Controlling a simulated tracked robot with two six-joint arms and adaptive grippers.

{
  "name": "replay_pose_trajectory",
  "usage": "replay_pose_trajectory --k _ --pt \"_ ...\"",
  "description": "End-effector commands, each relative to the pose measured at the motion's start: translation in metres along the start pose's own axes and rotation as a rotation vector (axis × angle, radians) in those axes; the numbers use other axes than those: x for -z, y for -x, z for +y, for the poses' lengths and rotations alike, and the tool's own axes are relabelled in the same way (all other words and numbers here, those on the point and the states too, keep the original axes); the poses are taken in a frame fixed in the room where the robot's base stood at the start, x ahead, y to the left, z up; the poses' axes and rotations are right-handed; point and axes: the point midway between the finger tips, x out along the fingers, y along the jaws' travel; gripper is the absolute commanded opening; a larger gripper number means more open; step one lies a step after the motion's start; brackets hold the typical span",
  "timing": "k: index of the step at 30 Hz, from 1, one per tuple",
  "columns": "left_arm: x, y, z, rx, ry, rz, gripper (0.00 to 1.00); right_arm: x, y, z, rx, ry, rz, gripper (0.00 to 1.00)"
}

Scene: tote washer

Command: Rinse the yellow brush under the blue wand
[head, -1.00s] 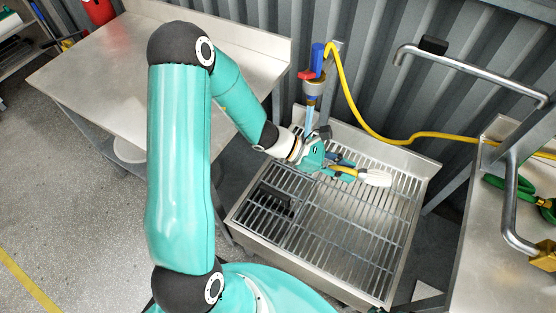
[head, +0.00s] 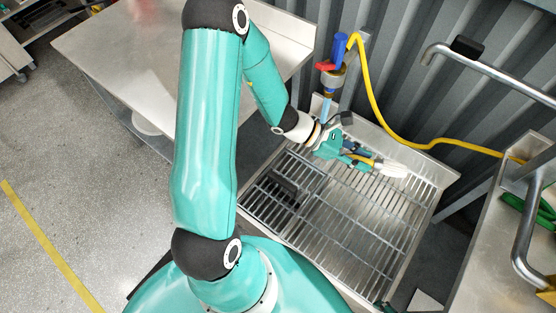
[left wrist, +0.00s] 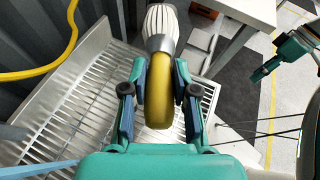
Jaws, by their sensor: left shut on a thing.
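The brush, with a yellow handle and white bristles (head: 393,170), is held above the sink grate. My left gripper (head: 360,158) is shut on its handle. In the left wrist view the yellow handle (left wrist: 159,85) lies between the two fingers (left wrist: 158,98), with the bristles pointing away. The blue wand (head: 340,45), with a red lever and grey nozzle, hangs above and left of the gripper. A pale blue stream (head: 326,108) falls from it, beside my wrist and apart from the bristles. My right gripper (left wrist: 265,71) shows at the right of the left wrist view; its jaws are unclear.
A yellow hose (head: 376,108) runs from the wand along the corrugated wall. A steel table (head: 120,60) stands left. A bent metal pipe (head: 500,72) and green item are at right.

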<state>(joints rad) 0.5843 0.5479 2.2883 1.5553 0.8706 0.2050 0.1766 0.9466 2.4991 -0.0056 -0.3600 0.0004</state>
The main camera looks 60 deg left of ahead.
Motion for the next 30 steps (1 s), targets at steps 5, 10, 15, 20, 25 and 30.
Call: replay_pose_trajectory --k 5,10,15,20,25,30 --pt "0.056 0.031 0.007 -0.15 0.388 -0.01 0.0 0.0 -0.016 0.006 0.0 0.0 0.0 0.52" --pt "0.111 0.074 0.013 -0.304 0.951 -0.179 0.0 0.0 -0.03 0.011 0.0 0.0 0.0 0.52" --pt "0.154 0.114 0.014 -0.4 1.351 -0.459 0.0 0.0 -0.041 0.015 0.0 0.0 0.0 0.52" --pt "0.178 0.14 0.012 -0.454 1.517 -0.662 0.0 0.0 -0.046 0.016 0.0 0.0 0.0 0.52" --pt "0.185 0.151 0.011 -0.474 1.561 -0.743 0.0 0.0 -0.047 0.017 0.0 0.0 0.0 0.52" --pt "0.184 0.151 0.011 -0.474 1.56 -0.745 0.0 0.0 -0.046 0.017 0.0 0.0 0.0 0.52"
